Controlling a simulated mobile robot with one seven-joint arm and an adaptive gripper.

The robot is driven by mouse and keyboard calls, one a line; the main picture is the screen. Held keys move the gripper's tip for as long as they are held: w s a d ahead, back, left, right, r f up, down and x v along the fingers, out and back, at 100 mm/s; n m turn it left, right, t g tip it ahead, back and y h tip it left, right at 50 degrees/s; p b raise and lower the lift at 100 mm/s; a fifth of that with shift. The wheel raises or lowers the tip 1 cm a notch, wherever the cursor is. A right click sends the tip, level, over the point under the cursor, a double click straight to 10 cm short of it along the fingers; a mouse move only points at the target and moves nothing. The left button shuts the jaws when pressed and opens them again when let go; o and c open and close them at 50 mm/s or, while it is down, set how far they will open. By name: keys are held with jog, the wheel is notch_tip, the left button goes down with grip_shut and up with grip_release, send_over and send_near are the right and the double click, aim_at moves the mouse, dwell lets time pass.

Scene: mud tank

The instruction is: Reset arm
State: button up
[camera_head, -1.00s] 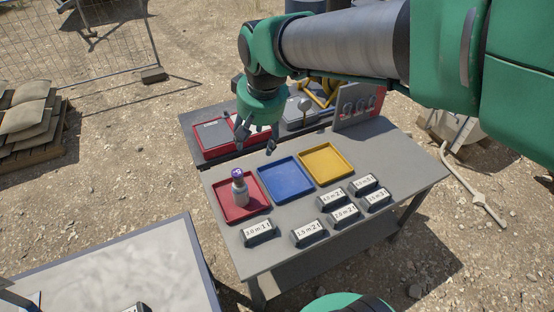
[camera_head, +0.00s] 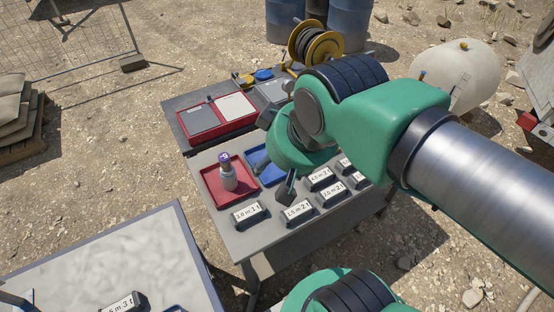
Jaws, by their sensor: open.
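My green arm reaches in from the right over the grey table (camera_head: 232,238). My gripper (camera_head: 275,178) hangs above the table by the blue tray (camera_head: 268,176), partly hidden by its own green wrist. It is open, with nothing seen in it. A grey bottle with a purple top (camera_head: 227,172) stands upright in the red tray (camera_head: 212,189), left of my gripper. Several black labelled blocks stand at the table's front and right, among them one (camera_head: 249,214) at the left and one (camera_head: 298,211) just below my gripper.
Behind is a darker table with a red case (camera_head: 203,122) and a yellow-black reel (camera_head: 317,46). Blue barrels (camera_head: 346,18) and a white tank (camera_head: 456,74) stand farther back. A pale-topped table (camera_head: 110,262) is at lower left. Open ground lies at left.

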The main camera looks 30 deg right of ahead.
jog(key=shift+f, duration=0.1)
notch_tip(320, 180, down, 9)
jog(key=b, duration=0.9)
